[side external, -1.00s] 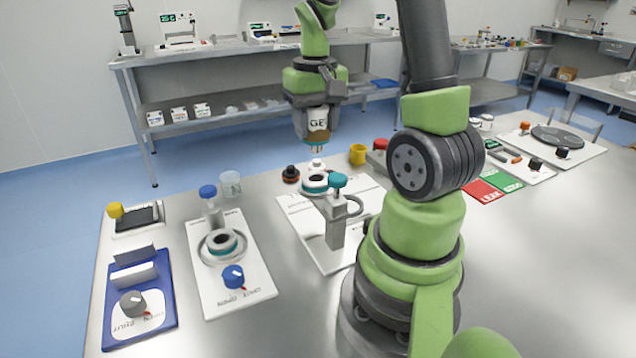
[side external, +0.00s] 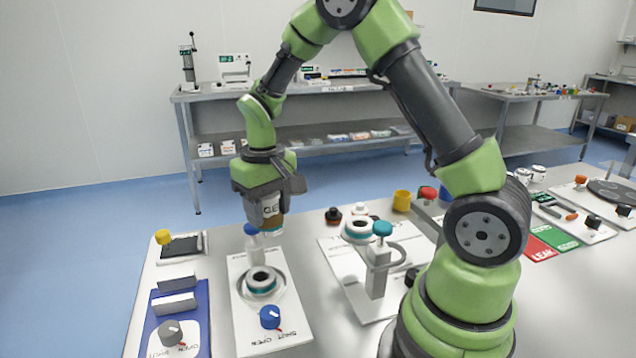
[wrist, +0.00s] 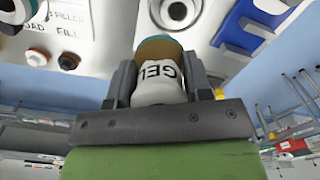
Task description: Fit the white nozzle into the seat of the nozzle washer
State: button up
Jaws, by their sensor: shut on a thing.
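My gripper (side external: 268,200) is shut on a white and brown bottle (side external: 272,212) lettered "GE…", held above the table. The bottle also shows between the fingers in the wrist view (wrist: 160,82), its brown end facing away from my gripper. A small white piece (side external: 360,208), perhaps the white nozzle, stands on the back of the middle white board. A white panel with a blue knob (side external: 270,317) carries a round dish (side external: 283,291) with a teal-ringed seat (side external: 261,280); it may be the nozzle washer. My gripper is above and behind this dish. The dish partly shows in the wrist view (wrist: 150,22).
A blue panel (side external: 203,305) lies to the left.

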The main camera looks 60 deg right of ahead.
jog(key=a, duration=0.1)
jog(key=w+a+f, duration=0.1)
jog(key=shift+w+a+n, duration=0.1)
jog(key=shift+a+n, duration=0.2)
jog(key=shift+n, duration=0.1)
jog(key=shift+f, duration=0.1)
jog(key=shift+f, duration=2.7)
jog(key=shift+f, duration=1.9)
jog(key=o, duration=1.2)
notch_tip(320, 180, up, 10)
